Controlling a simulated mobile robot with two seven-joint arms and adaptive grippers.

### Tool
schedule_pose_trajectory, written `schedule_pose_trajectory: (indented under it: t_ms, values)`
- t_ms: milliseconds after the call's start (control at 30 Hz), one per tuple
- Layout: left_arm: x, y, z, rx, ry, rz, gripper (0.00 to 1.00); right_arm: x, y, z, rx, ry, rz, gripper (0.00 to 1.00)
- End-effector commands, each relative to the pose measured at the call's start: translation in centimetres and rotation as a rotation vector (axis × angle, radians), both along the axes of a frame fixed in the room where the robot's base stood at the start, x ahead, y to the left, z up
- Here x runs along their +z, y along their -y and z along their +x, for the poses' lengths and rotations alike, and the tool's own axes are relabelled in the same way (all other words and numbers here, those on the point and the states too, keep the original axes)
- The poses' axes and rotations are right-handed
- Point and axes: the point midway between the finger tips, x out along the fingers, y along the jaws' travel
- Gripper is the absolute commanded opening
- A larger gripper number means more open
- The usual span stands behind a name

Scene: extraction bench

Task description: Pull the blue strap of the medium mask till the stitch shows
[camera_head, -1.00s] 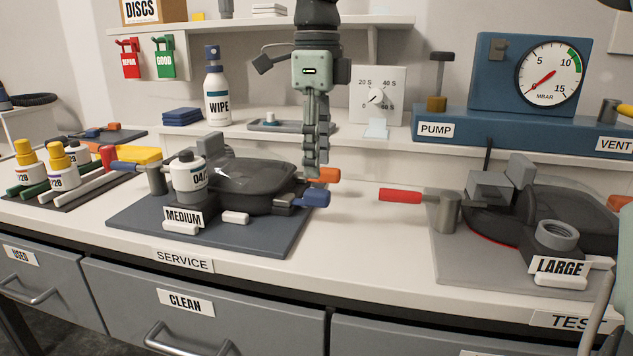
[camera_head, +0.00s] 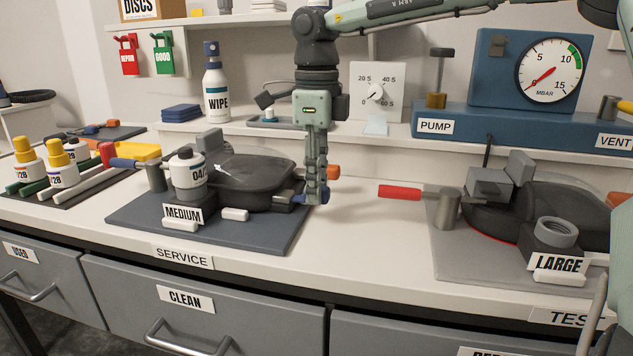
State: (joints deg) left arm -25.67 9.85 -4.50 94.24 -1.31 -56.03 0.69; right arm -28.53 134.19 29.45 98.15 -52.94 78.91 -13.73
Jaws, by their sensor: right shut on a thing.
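The medium mask (camera_head: 250,180) is dark grey with a clear visor and sits on a dark mat behind its MEDIUM label (camera_head: 183,214). A white canister (camera_head: 188,170) is fitted at its front left. My right gripper (camera_head: 316,197) points down at the mask's right side, shut on the blue strap (camera_head: 325,195), whose blue end shows beside the fingertips. An orange strap end (camera_head: 333,172) is just behind the fingers. Another blue end (camera_head: 128,164) shows at the mask's left. No stitch can be made out. My left gripper is not in view.
The large mask (camera_head: 565,205) with a red strap end (camera_head: 400,192) stands on a grey mat at the right. Behind are a dial box (camera_head: 377,92), a wipe bottle (camera_head: 215,90) and the blue pump unit (camera_head: 525,75).

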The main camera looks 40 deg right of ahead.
Motion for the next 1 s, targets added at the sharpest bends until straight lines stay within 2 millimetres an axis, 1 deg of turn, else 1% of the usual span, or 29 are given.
schedule_pose_trajectory:
  t_ms: [33, 67, 333, 433, 500, 633, 733, 967, 1000]
  values:
    - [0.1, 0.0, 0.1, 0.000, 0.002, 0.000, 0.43, 0.0, 0.0, 0.0, 0.000, 0.001, -0.001, 0.03]
    - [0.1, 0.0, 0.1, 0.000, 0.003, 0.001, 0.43, 0.0, 0.0, 0.0, 0.000, 0.001, -0.001, 0.00]
    - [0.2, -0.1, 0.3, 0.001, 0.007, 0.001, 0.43, 0.0, 0.1, 0.0, 0.000, 0.001, -0.002, 0.00]
    - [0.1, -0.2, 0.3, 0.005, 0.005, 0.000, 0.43, 0.1, 0.7, -0.6, -0.002, 0.003, -0.001, 0.00]
    - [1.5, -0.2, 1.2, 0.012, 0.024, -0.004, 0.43, 0.1, 1.5, -1.6, -0.003, 0.003, -0.001, 0.00]
    - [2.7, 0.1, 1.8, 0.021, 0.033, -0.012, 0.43, 0.1, 2.6, -3.0, -0.001, 0.003, -0.001, 0.00]
    - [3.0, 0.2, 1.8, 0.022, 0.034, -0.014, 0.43, 0.0, 2.9, -3.4, 0.000, 0.001, -0.001, 0.00]
    - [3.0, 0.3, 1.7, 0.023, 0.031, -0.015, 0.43, 0.0, 2.9, -3.4, 0.000, -0.002, -0.001, 0.00]
    - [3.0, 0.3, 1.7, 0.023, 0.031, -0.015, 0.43, 0.0, 2.9, -3.4, 0.000, -0.002, -0.001, 0.26]
